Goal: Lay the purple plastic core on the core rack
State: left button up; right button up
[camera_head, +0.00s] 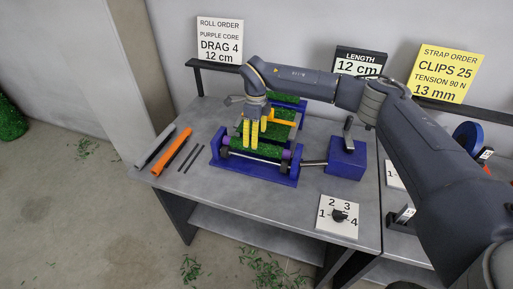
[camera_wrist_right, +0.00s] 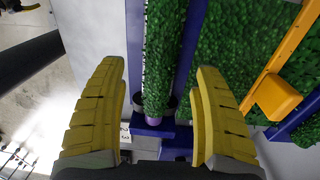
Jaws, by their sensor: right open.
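A purple core end (camera_wrist_right: 153,121) shows at the end of a green bristly roll (camera_wrist_right: 165,60) between blue bars in the right wrist view. Contact with the roll cannot be told. I cannot tell which part is the core rack. My left gripper is not in view.
A blue box with a handle (camera_head: 345,160) stands right of the frame, joined by a shaft. A numbered dial (camera_head: 339,216) lies in front. An orange bar (camera_head: 172,152) and a grey bar (camera_head: 155,147) lie at left. The front middle of the table is clear.

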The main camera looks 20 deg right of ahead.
jog(key=shift+s+f, duration=0.2)
jog(key=shift+f, duration=2.7)
jog(key=c, duration=1.4)
jog(key=shift+o, duration=0.2)
jog(key=shift+r, duration=0.1)
